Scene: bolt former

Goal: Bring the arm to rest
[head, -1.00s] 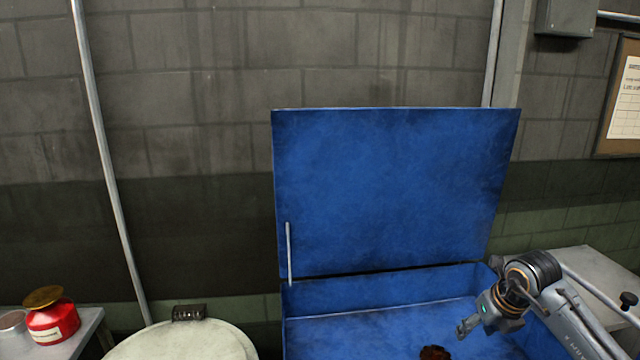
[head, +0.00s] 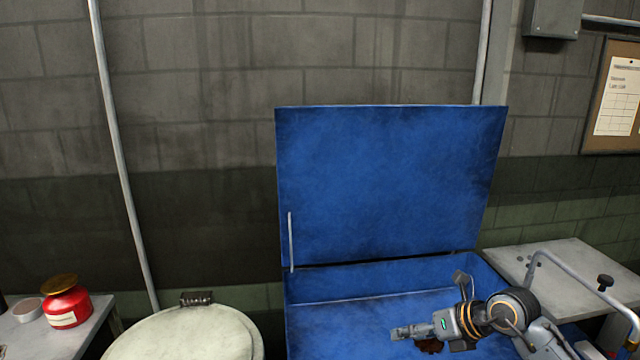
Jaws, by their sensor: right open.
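My right arm reaches in from the lower right. My right gripper (head: 402,333) is over the open blue bin (head: 340,288), pointing left, with nothing seen between its fingers. The jaws are seen edge-on. A dark reddish-brown thing (head: 430,347) lies in the bin, partly hidden behind the gripper; I cannot tell what it is. My left gripper is not in view.
The bin's blue lid (head: 390,185) stands up at the back. A pale round lid (head: 185,335) is at the lower left. A red can (head: 66,308) and a small tin (head: 27,311) stand on a grey table. Another grey table (head: 560,262) is right of the bin.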

